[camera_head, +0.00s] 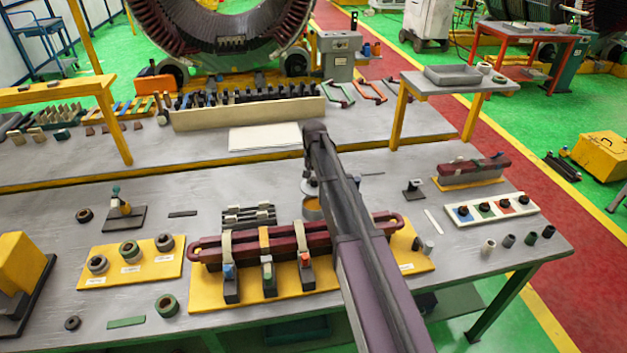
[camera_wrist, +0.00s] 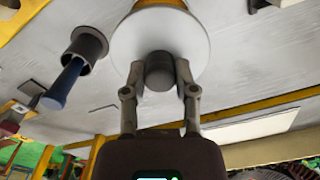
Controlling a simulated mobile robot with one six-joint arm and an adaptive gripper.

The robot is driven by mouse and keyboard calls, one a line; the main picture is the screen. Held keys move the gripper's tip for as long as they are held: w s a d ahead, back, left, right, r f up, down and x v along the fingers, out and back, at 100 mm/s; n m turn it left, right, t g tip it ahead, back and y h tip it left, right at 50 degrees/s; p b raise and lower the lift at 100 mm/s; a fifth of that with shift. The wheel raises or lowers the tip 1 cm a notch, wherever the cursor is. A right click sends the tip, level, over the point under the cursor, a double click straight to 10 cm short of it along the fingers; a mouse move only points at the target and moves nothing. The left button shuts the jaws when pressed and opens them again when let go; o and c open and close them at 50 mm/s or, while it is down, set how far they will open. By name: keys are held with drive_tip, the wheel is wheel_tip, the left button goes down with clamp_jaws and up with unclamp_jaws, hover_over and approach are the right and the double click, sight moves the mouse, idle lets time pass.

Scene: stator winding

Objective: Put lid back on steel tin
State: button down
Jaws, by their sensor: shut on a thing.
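In the wrist view my gripper (camera_wrist: 160,77) is shut on the dark round knob (camera_wrist: 160,72) of the lid. The lid (camera_wrist: 180,36) is a pale grey disc, held flat across the fingertips. A yellow-orange round part (camera_wrist: 160,3) shows just past the lid's edge, mostly hidden by it. My arm partly covers both. I cannot tell whether lid and tin touch.
A dark cup (camera_wrist: 88,44) with a blue-handled tool (camera_wrist: 63,86) stands close to the lid in the wrist view. The dark red coil bar (camera_head: 260,248) on its yellow fixture lies in front of the tin. A white tray (camera_head: 490,210) stands at right.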

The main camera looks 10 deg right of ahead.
drive_tip(key=shift+f, duration=0.2)
drive_tip(key=shift+f+b, duration=2.95)
drive_tip(key=shift+b, duration=0.15)
drive_tip(key=shift+f, duration=0.2)
idle(0.4)
drive_tip(key=shift+c, duration=1.6)
unclamp_jaws()
drive_tip(key=o, duration=0.3)
drive_tip(key=shift+r, duration=0.15)
